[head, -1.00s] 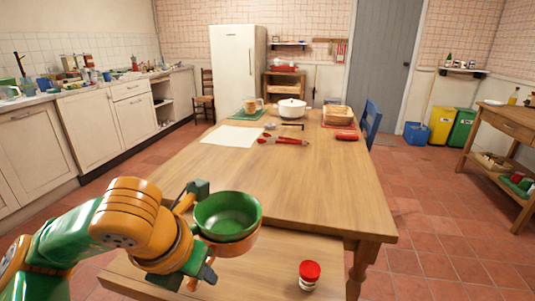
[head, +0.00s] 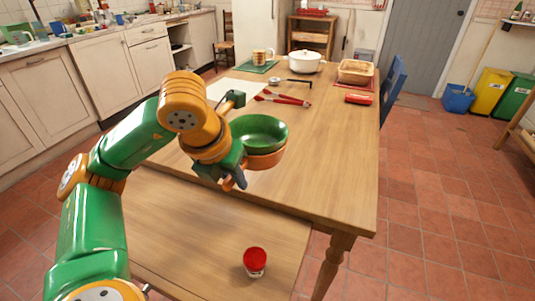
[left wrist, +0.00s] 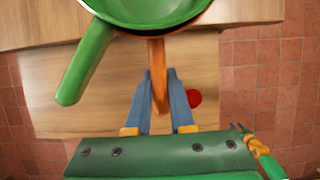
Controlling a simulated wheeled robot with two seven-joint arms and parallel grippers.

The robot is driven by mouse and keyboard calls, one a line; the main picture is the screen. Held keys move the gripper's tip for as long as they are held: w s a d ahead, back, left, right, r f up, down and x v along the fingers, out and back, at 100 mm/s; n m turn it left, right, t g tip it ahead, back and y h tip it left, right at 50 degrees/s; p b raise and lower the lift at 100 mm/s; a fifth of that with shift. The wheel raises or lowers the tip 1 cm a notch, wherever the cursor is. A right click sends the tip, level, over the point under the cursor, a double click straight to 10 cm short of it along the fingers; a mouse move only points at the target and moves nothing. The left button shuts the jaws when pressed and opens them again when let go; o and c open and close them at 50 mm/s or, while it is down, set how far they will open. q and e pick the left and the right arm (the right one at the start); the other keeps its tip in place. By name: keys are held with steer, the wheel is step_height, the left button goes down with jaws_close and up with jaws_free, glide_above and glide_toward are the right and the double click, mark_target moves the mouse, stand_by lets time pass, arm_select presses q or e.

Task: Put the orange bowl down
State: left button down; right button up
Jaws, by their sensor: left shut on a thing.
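The orange bowl (head: 267,160) is mostly hidden beneath a green bowl (head: 259,131) nested in it. My left gripper (head: 238,181) is shut on the orange bowl's handle. In the left wrist view, the orange handle (left wrist: 158,75) runs between the fingers of my left gripper (left wrist: 159,108); the green bowl's handle (left wrist: 88,60) sticks out to the left. In the head view the bowls show against the near part of the wooden table (head: 335,180). I cannot tell how high above it they are. My right gripper (left wrist: 240,128) shows small at the right of the left wrist view.
A lower wooden bench (head: 190,235) in front carries a red-lidded jar (head: 255,262). Farther back on the table are red-handled tongs (head: 282,98), a white pot (head: 305,62), a bread basket (head: 356,72) and a red can (head: 358,98). The table's near right part is clear.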

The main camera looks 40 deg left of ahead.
mark_target(251, 167)
arm_select(q)
steer(key=w+f, duration=0.1)
steer(key=w, duration=0.1)
steer(key=w+a+f, duration=0.1)
steer(key=w, duration=0.2)
steer(key=w+a+f+b, duration=0.1)
steer(key=w, duration=0.1)
steer(key=shift+w+f, duration=0.15)
steer(key=shift+f, duration=0.15)
steer(key=w+f, duration=0.1)
steer(key=f, duration=0.1)
steer(key=w+a+f, duration=0.1)
steer(key=w+f, duration=0.3)
steer(key=shift+w+a+f, duration=0.1)
steer(key=shift+a+f, duration=0.1)
steer(key=shift+a, duration=0.15)
step_height(251, 167, down, 3)
steer(key=shift+r, duration=0.15)
steer(key=c, duration=1)
jaws_free()
steer(key=shift+o, duration=1.1)
steer(key=shift+d, duration=0.1)
